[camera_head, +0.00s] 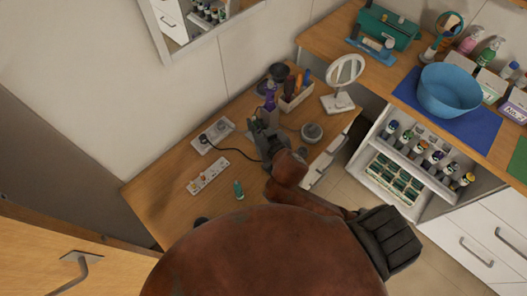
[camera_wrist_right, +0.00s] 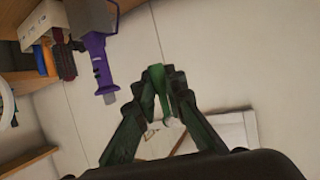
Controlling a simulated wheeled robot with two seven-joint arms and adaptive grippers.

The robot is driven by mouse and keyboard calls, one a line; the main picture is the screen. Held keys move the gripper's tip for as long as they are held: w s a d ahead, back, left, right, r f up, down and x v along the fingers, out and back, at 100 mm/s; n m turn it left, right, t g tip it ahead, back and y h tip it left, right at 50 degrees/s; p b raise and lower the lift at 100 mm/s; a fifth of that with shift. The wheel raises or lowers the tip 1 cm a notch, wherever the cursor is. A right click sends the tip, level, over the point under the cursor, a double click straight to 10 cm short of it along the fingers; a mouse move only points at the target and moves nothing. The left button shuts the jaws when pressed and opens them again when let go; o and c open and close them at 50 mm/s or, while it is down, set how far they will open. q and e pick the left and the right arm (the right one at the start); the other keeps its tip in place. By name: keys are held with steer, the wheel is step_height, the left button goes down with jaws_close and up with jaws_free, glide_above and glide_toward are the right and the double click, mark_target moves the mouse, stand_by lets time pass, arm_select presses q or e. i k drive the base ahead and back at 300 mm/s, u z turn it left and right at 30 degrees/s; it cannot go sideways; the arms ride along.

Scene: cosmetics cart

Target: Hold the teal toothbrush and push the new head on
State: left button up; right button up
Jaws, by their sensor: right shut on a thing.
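My right gripper (camera_head: 262,132) is over the back of the wooden desk, near the purple hair dryer. In the wrist view the right gripper (camera_wrist_right: 162,84) is shut on a slim green piece (camera_wrist_right: 162,92) with a small pale end. It may be the teal toothbrush, but its full shape is hidden by the fingers. A short teal item (camera_head: 239,189) stands on the desk, in front of the gripper and to its left; I cannot tell if it is part of the toothbrush. I cannot make out a separate new head. My left gripper is not in view.
The desk (camera_head: 160,198) holds a white power strip (camera_head: 208,177), a charging box with a cable (camera_head: 213,134), the purple hair dryer (camera_wrist_right: 98,52), a round grey tin (camera_head: 312,132) and a white mirror (camera_head: 345,76). An open drawer of bottles (camera_head: 412,150) is at right.

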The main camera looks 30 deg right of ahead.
mark_target(239, 195)
steer(key=u, duration=1.65)
steer(key=k, duration=1.45)
steer(key=z, duration=0.95)
steer(key=i, duration=0.5)
